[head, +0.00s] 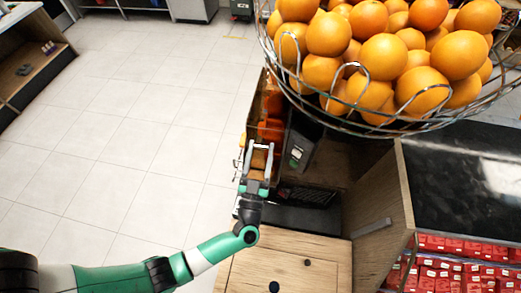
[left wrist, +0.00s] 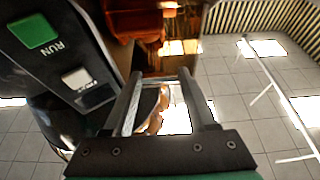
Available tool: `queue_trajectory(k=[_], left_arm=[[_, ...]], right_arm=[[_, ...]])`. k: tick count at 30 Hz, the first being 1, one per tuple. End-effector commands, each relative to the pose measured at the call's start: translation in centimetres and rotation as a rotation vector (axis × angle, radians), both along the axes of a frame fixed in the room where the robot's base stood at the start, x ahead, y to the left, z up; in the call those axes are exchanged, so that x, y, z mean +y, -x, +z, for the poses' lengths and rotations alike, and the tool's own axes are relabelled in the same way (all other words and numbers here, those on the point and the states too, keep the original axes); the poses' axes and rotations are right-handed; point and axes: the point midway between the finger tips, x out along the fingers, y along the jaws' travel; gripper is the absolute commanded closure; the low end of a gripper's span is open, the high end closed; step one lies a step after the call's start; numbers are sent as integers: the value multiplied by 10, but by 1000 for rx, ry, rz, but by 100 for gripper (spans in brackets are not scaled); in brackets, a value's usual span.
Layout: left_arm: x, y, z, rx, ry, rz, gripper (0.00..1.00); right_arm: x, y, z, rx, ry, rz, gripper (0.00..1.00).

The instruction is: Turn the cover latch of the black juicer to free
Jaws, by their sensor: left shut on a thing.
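The black juicer (head: 318,150) stands right of centre in the head view, with a see-through cover and orange parts on its left side. Its front panel, with a green RUN button (left wrist: 36,33) and a pale switch (left wrist: 77,78), shows at the left of the left wrist view. My left gripper (head: 259,149) is at the cover's edge. Its two fingers (left wrist: 161,76) stand a little apart, shut on a small part at that edge, which looks like the cover latch. The latch is mostly hidden between the fingers, so its turn cannot be told. My right gripper is not in view.
A wire basket (head: 345,108) heaped with oranges (head: 385,57) sits above the juicer. A wooden cabinet (head: 285,262) is below, and a dark counter (head: 465,185) with red packets (head: 460,272) is at right. The tiled floor (head: 130,130) at left is clear.

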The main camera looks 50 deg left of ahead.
Motion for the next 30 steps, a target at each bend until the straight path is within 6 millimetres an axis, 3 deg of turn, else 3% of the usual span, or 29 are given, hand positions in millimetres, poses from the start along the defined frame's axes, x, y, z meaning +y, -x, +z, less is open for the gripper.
queue_trajectory(k=[1,4,17,30], left_arm=[[0,0,0,0,0,0,83],[0,0,0,0,0,0,98],[-1,0,-1,-55,72,-1,98],[-2,-2,-1,-272,360,-1,98]], right_arm=[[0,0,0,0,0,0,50],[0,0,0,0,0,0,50],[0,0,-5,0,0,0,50],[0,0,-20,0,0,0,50]])
